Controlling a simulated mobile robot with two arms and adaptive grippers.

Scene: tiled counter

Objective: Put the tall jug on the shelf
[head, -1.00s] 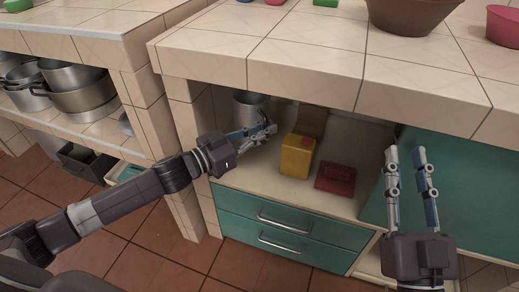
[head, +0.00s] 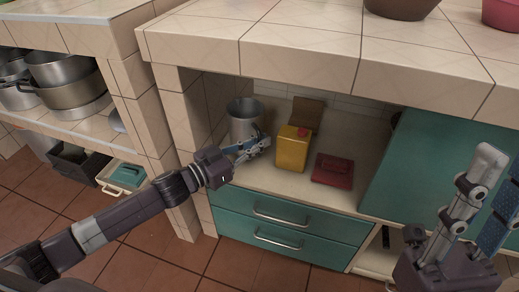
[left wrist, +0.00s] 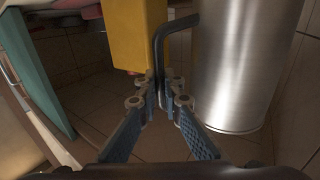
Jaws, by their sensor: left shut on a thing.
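The tall jug (head: 245,118) is a grey metal cylinder, upright in the left part of the open niche under the tiled counter. My left gripper (head: 262,145) is at its right side. The left wrist view shows that gripper (left wrist: 163,90) shut on the jug's black handle (left wrist: 160,48), with the metal body (left wrist: 245,60) beside it. The shelf (head: 262,178) is the pale niche floor above the teal drawers. My gripper partly hides the jug's foot, so I cannot tell whether it touches the shelf. My right gripper (head: 495,180) is open and empty, in front of the counter at right.
A yellow can (head: 292,152) with a red cap stands close right of my left gripper. A red box (head: 332,169) lies farther right, and a brown board (head: 308,112) leans behind. The counter edge (head: 300,75) overhangs the niche. A teal panel (head: 430,180) covers its right side.

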